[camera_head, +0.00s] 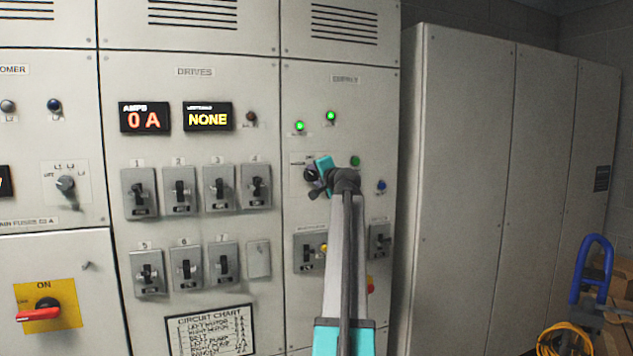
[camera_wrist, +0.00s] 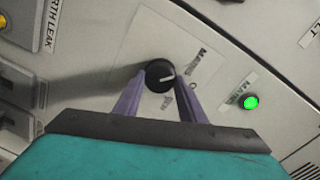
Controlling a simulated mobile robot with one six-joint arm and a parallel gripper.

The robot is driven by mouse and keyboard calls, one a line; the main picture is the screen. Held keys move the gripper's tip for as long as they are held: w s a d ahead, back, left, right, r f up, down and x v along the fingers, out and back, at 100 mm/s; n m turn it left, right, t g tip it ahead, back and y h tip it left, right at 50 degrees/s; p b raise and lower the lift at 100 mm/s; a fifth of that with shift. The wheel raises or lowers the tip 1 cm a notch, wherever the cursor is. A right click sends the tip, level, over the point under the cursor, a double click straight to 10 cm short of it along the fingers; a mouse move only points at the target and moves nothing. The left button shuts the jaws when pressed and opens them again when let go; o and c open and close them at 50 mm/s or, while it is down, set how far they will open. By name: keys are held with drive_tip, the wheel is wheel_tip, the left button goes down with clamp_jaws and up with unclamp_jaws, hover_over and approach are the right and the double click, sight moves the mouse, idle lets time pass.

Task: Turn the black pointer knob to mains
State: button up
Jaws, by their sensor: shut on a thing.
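The black pointer knob (camera_wrist: 160,75) sits on a pale plate (camera_wrist: 150,38) in the wrist view.
Two green lamps (camera_head: 299,126) are lit above the knob. A green button (camera_head: 355,161) and a blue button (camera_head: 381,186) are to its right. Black breaker switches (camera_head: 180,190) fill the panel to the left. A red-handled switch (camera_head: 38,314) is lower left.

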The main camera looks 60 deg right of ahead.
drive_tip(key=shift+n, duration=0.3)
drive_tip(key=o, duration=1.1)
drive_tip(key=shift+s, duration=0.1)
drive_tip(key=b+v, duration=0.1)
drive_tip(key=v, duration=1.2)
drive_tip(key=shift+s+a, duration=0.2)
drive_tip(key=shift+a, duration=0.1)
drive_tip(key=shift+s, duration=0.1)
